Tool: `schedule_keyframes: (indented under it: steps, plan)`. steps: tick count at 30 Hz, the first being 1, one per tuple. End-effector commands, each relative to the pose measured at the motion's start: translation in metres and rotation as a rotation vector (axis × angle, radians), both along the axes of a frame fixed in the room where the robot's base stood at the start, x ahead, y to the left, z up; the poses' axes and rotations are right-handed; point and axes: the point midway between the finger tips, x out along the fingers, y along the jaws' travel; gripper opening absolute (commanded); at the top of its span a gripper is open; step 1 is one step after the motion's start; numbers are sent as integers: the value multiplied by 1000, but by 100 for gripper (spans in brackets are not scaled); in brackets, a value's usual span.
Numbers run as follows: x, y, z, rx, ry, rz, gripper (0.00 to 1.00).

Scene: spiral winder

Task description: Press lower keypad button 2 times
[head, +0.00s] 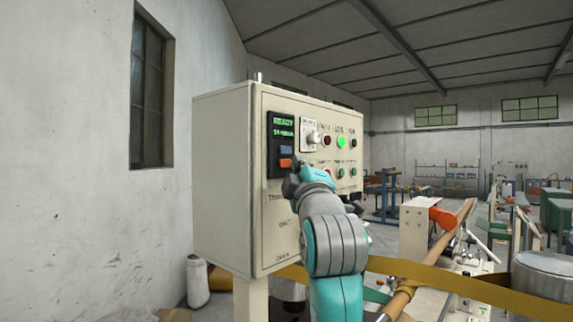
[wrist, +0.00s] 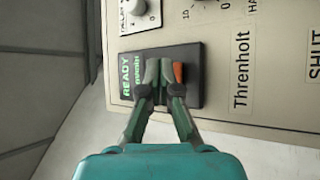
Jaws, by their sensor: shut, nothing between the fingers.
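The black keypad panel (head: 281,172) is on the left of the control box's front face, with a green READY display (head: 283,122) at its top. Below the display are a blue upper button (head: 286,150) and an orange lower button (head: 286,162). The orange button also shows in the wrist view (wrist: 179,73), just right of the fingertips. My gripper (wrist: 159,70) is shut and empty, its fingertips in front of the keypad. In the wrist view they hide the blue button. I cannot tell whether they touch the panel.
The cream control box (head: 222,180) carries a knob (head: 313,138), several dark buttons and a lit green one (head: 341,142) right of the keypad. A yellow band (head: 440,278) crosses low at the right. A white wall stands at the left.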

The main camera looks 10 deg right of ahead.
Motion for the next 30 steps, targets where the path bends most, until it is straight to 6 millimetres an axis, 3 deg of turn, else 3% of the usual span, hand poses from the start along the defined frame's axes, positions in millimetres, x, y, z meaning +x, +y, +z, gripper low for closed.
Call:
schedule_keyframes:
  steps: [30]
  plan:
    - [9,7,0,0,1,0,0]
